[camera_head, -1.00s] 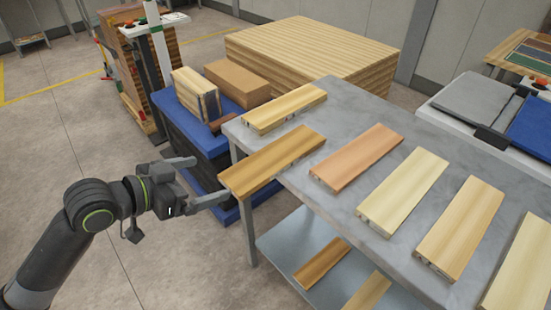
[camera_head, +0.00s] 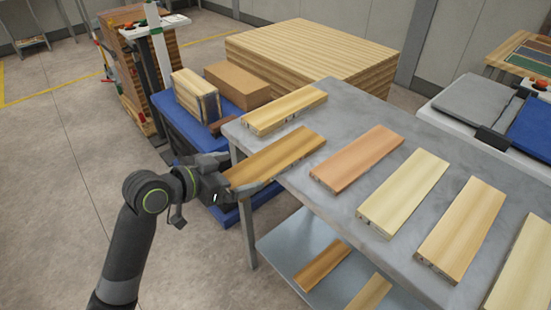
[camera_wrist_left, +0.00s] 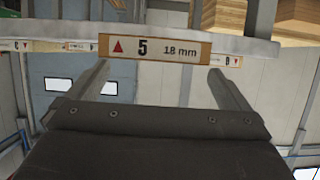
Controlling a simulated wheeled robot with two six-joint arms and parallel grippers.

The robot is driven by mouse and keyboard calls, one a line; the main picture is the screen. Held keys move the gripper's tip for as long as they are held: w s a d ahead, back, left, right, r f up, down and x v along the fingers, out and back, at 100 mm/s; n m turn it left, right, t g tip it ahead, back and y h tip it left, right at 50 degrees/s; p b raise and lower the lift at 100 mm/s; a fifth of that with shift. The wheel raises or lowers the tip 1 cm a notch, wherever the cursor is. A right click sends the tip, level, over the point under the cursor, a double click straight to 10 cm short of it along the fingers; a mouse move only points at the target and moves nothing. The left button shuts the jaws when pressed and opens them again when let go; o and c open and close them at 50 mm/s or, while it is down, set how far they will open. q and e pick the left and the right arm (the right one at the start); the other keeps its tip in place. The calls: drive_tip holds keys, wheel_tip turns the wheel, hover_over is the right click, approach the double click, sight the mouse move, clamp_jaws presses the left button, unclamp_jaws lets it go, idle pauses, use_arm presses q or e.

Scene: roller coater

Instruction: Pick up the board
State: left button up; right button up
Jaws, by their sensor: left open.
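Several wooden boards lie apart on the grey table. The board at its left edge, a golden-brown one (camera_head: 280,158), has its near end just in front of my left gripper (camera_head: 236,174). In the left wrist view this end bears a label with a red triangle, "5" and "18 mm" (camera_wrist_left: 155,47). My left gripper is open, and its two fingers (camera_wrist_left: 157,72) point at the board's end, one toward each side. Whether they touch it I cannot tell. My right gripper is not in view.
The grey table (camera_head: 345,115) holds other boards: a pale one (camera_head: 284,108) behind and a pinkish one (camera_head: 357,158) to the right. Its lower shelf (camera_head: 290,240) carries more boards. A blue cart (camera_head: 182,122) with boxes stands behind my gripper. Open floor lies at left.

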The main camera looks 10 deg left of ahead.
sight(259, 167)
use_arm(q)
drive_tip(key=shift+w+d+f, duration=0.15)
drive_tip(key=shift+w+d, duration=0.25)
drive_tip(key=shift+d, duration=0.1)
drive_tip(key=shift+x, duration=1.95)
drive_tip(key=shift+s+d, duration=0.1)
drive_tip(key=c, duration=1.3)
drive_tip(key=s+a+r+n+t+y+p, duration=0.1)
drive_tip(key=a+r+n+y, duration=0.1)
drive_tip(key=r, duration=0.6)
drive_tip(key=s+a+r+n+t+y+p, duration=0.1)
drive_tip(key=a+r+n+y+p, duration=0.1)
drive_tip(key=r+n+y, duration=0.3)
wheel_tip(259, 167, up, 3)
drive_tip(key=shift+s+a+f+t+y, duration=0.1)
drive_tip(key=shift+s+a+t+y, duration=0.1)
drive_tip(key=shift+a+t+y, duration=0.4)
